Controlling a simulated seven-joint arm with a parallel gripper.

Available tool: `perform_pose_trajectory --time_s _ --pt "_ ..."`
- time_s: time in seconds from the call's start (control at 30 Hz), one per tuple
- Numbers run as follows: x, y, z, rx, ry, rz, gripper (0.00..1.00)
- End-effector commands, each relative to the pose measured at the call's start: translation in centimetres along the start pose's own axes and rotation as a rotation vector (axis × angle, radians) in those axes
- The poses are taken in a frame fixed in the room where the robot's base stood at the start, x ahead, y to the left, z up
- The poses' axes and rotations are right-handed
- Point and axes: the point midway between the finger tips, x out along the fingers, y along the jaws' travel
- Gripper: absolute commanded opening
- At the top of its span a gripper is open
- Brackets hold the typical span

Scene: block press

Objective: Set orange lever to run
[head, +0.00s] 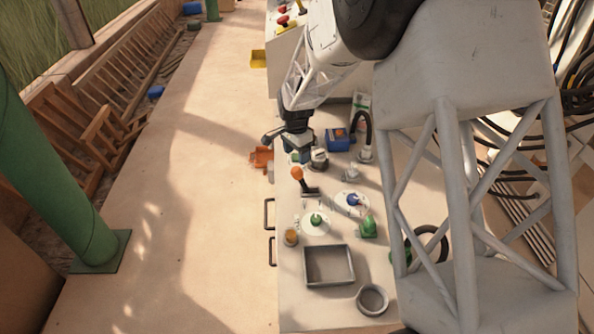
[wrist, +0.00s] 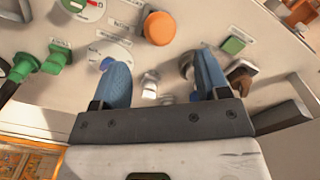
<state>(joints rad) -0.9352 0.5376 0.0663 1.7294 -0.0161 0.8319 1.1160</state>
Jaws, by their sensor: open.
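The orange lever (head: 297,173) stands on the pale panel, its round orange knob on a dark handle that leans up and left from its base. In the wrist view the orange knob (wrist: 158,28) shows beyond the fingertips, near the top middle. My gripper (head: 293,143) is above the far part of the panel, behind the lever and apart from it. In the wrist view my gripper (wrist: 162,66) has its two blue fingers wide apart, with nothing held between them. The lever's base is hidden in the wrist view, and its label is too small to read surely.
Near the lever are a blue-knobbed dial (head: 353,200), a green-knobbed dial (head: 316,219) and a green fitting (head: 368,228). A grey tray (head: 329,266) and a round ring (head: 372,299) lie nearer. A blue box (head: 338,139) stands behind. Small metal switches (wrist: 149,84) lie below the fingers.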

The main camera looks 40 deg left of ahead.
Motion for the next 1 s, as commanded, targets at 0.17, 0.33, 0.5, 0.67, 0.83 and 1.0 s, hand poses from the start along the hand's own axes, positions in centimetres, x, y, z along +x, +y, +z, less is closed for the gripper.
perform_pose_trajectory --time_s 0.17,0.33,0.5,0.67,0.83,1.0 --pt "0.8 0.0 0.0 0.0 -0.001 0.001 0.69" --pt "2.5 0.1 0.0 0.0 -0.001 0.002 0.69" --pt "4.5 0.1 0.0 0.0 -0.001 0.001 0.69" --pt "6.2 0.0 0.0 0.0 -0.001 0.001 0.69" --pt "7.3 0.0 0.0 0.0 0.0 0.0 0.69" --pt "7.7 0.0 0.0 0.0 0.0 0.0 0.69"
